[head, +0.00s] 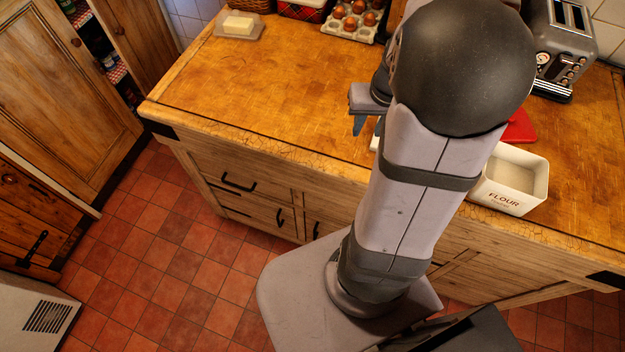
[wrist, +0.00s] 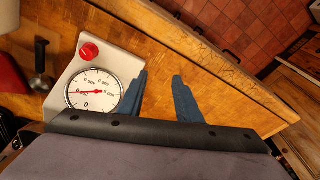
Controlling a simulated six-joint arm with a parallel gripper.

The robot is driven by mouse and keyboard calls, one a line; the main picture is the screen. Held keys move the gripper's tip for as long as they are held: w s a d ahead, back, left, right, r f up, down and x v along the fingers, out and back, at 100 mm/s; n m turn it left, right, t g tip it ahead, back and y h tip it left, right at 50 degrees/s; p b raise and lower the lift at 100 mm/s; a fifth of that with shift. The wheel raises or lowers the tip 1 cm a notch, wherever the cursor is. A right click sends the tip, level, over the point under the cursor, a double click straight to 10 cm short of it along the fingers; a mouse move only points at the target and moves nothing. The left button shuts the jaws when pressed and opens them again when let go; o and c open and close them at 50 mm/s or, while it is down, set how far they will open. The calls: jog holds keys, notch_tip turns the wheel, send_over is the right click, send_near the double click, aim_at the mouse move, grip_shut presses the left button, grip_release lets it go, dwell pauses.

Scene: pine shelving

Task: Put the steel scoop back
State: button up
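A small metal utensil (wrist: 41,82) with a dark handle, probably the steel scoop, shows at the left of the wrist view, beside a white dial scale (wrist: 97,88). I cannot make out its exact shape. In the head view my arm covers that area and I cannot see the utensil. My gripper (wrist: 160,95) has two blue fingers spread apart with nothing between them, over the bare wood right of the scale's dial. In the head view the gripper (head: 359,125) hangs over the counter near its front edge. A white box marked FLOUR (head: 508,200) stands right of my arm.
A red flat item (head: 519,127) lies behind the flour box. A grey toaster (head: 563,45) stands at the back right. An egg tray (head: 352,25) and a butter dish (head: 238,25) stand at the back. The counter's left part (head: 270,90) is clear.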

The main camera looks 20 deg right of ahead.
jog(key=s+a+n+g, duration=0.1)
jog(key=s+a+n, duration=0.1)
jog(key=a, duration=0.7)
jog(key=s+a+f+n+g, duration=0.1)
jog(key=s+a+n, duration=0.1)
jog(key=s+a, duration=0.3)
jog(key=a, duration=0.3)
jog(key=shift+s+a+f+n, duration=0.2)
jog(key=shift+a+f+n, duration=0.1)
jog(key=shift+a, duration=0.1)
